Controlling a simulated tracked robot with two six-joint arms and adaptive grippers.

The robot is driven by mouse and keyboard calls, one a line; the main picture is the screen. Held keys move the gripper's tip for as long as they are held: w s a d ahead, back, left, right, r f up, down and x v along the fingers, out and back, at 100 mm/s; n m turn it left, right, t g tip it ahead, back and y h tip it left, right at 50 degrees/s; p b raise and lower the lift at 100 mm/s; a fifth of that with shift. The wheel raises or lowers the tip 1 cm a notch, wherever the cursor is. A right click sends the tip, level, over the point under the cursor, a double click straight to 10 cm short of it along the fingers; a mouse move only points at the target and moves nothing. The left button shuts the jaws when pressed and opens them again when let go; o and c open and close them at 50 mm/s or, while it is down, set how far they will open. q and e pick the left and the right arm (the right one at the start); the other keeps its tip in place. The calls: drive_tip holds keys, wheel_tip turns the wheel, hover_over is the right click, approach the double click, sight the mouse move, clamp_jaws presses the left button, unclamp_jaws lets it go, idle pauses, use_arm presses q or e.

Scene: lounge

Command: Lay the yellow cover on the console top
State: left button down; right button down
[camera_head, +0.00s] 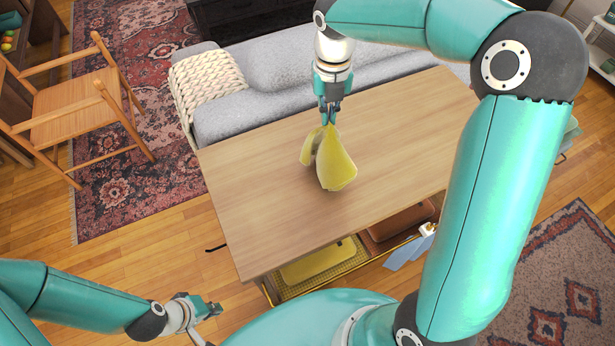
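The yellow cover (337,167) hangs bunched in folds from my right gripper (328,119), over the middle of the wooden console top (262,199). The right gripper points down and its fingertips are shut on the cover's upper edge. The cover's lower end is over the wood; I cannot tell whether it touches it. My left gripper (212,324) is empty at the lower left, off the console's near left corner. Its fingers appear spread apart. Part of the console's right side is hidden behind my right arm.
A grey sofa (268,72) with a cream knitted throw (208,84) stands behind the console. A wooden armchair (75,108) stands on a patterned rug at the left. Below the console top, a shelf holds a yellow item (318,262) and a brown item (402,219). The visible console top is otherwise clear.

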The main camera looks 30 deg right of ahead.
drive_tip(key=a+f, duration=0.5)
drive_tip(key=a, duration=0.1)
drive_tip(key=s+a+f, duration=0.1)
drive_tip(key=a+f, duration=0.5)
drive_tip(key=s+a+f, duration=0.1)
drive_tip(key=a+f, duration=0.5)
drive_tip(key=a, duration=0.1)
drive_tip(key=shift+s, duration=0.2)
drive_tip(key=c, duration=1.8)
unclamp_jaws()
drive_tip(key=o, duration=0.9)
drive_tip(key=shift+r, duration=0.1)
